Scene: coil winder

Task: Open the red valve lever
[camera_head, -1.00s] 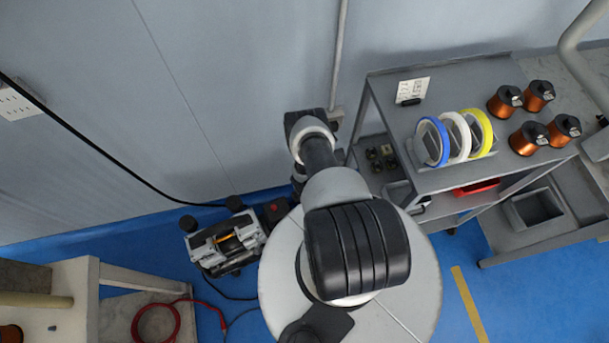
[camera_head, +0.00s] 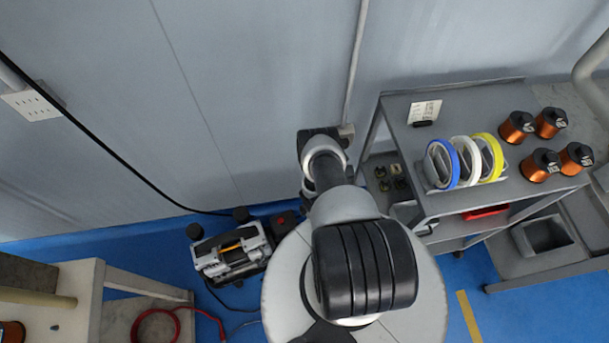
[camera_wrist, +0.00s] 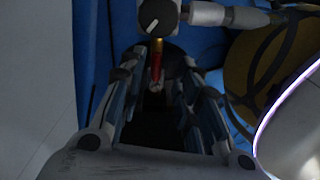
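The red valve lever (camera_wrist: 156,70) shows in the wrist view, hanging below a small brass-coloured fitting (camera_wrist: 157,46). A dark round gauge or knob (camera_wrist: 158,16) with a pale mark sits above it. My gripper (camera_wrist: 160,82) is open, its two fingers spread on the left and right of the lever in the picture. I see no clear contact, and the dark picture hides how far the lever is from the fingertips. In the head view my own arm hides the gripper, and I cannot see the lever.
A grey pipe (camera_wrist: 225,15) runs right from the gauge. A grey machine (camera_head: 231,254) stands on the blue floor by the wall. At right, a grey cart (camera_head: 450,204) holds tape rolls (camera_head: 441,164) and copper spools (camera_head: 516,128). A red hose (camera_head: 158,322) lies front left.

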